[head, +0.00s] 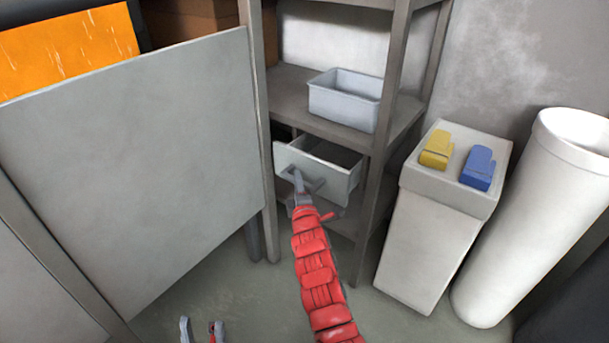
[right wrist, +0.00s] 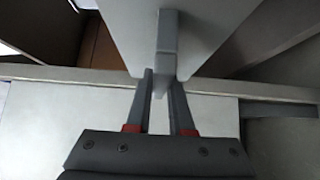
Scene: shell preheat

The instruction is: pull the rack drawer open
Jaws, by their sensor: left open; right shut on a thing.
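The rack drawer (head: 340,180) is a light grey box under a shelf of the grey rack. It stands out from the rack, and its open top shows an inside that looks empty. My right gripper (head: 301,182) is at the drawer's front, shut on the grey bar handle (head: 317,185). In the right wrist view the fingers of my right gripper (right wrist: 161,85) stand on either side of the handle (right wrist: 166,55). My left gripper (head: 201,330) is open and empty at the bottom edge of the head view, low and away from the drawer.
A light grey bin (head: 345,103) sits on the shelf above the drawer. A large grey panel (head: 130,165) stands close on the left. A white pedestal (head: 430,240) with a yellow and a blue block, and a white cylinder (head: 530,230), stand on the right.

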